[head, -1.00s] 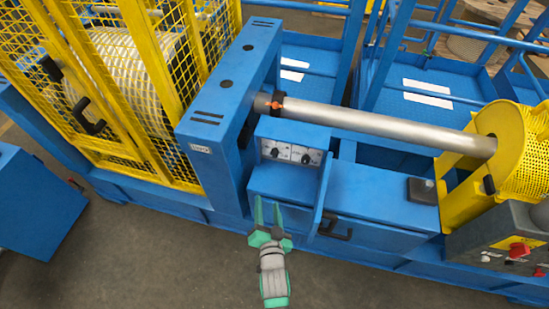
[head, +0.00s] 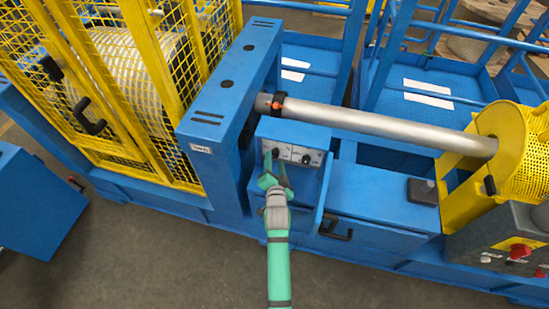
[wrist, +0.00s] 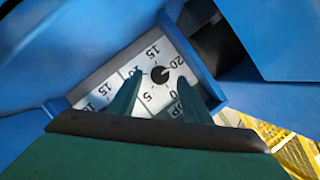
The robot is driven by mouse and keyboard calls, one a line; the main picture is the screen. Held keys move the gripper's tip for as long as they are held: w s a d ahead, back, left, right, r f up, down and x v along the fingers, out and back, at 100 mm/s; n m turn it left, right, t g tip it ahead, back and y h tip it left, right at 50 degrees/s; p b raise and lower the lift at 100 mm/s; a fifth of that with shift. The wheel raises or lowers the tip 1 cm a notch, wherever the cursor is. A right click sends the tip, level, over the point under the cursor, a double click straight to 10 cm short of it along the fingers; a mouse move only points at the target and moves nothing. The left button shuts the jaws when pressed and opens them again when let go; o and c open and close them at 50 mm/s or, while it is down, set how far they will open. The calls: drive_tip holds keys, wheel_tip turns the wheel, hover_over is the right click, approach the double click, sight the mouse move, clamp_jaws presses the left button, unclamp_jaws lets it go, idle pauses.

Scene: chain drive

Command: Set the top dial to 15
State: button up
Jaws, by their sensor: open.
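The control panel (head: 291,153) is a white plate on a blue box, with two black dials side by side in the head view. The wrist view shows one black dial (wrist: 160,74) ringed by the numbers 0, 5, 10, 15 and 20, the letters "op" beside it. Its exact setting is too small to read. My gripper (wrist: 161,84) is open, its green fingertips on either side of this dial in the picture; contact cannot be told. In the head view my gripper (head: 273,166) is at the left dial. The second dial is hidden behind a finger in the wrist view.
A blue upright housing (head: 225,90) stands left of the panel, and a blue plate (head: 325,180) rises to its right. A steel shaft (head: 380,122) runs behind it to a yellow guard (head: 520,150). A yellow mesh cage (head: 130,90) is at the left.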

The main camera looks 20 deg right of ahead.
sight(275, 156)
drive_tip(key=shift+x, duration=1.5)
drive_tip(key=shift+w, duration=0.1)
drive_tip(key=c, duration=1)
drive_tip(key=shift+c, duration=0.2)
drive_tip(key=shift+a, duration=0.1)
